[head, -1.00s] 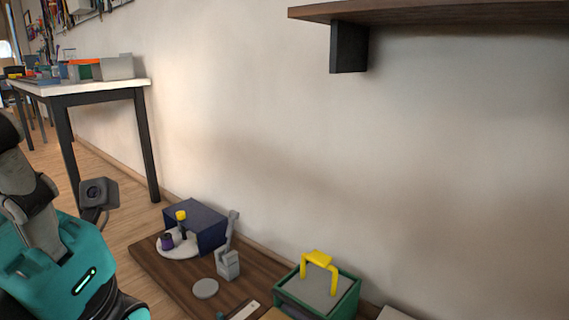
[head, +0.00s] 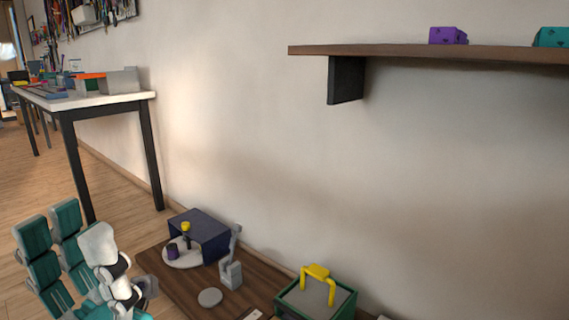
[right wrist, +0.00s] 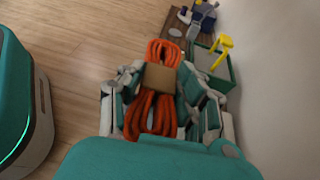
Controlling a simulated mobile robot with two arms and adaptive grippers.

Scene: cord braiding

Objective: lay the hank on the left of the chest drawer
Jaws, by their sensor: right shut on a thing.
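The hank (right wrist: 163,108) is a bundle of orange cord with a tan band (right wrist: 160,78) round its middle. It shows only in the right wrist view. My right gripper (right wrist: 165,95) is shut on it, with fingers on both sides, and holds it up over the floor. My left gripper (head: 48,222) is at the lower left of the head view, its teal-padded fingers apart with nothing between them. I cannot make out a chest drawer in either view.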

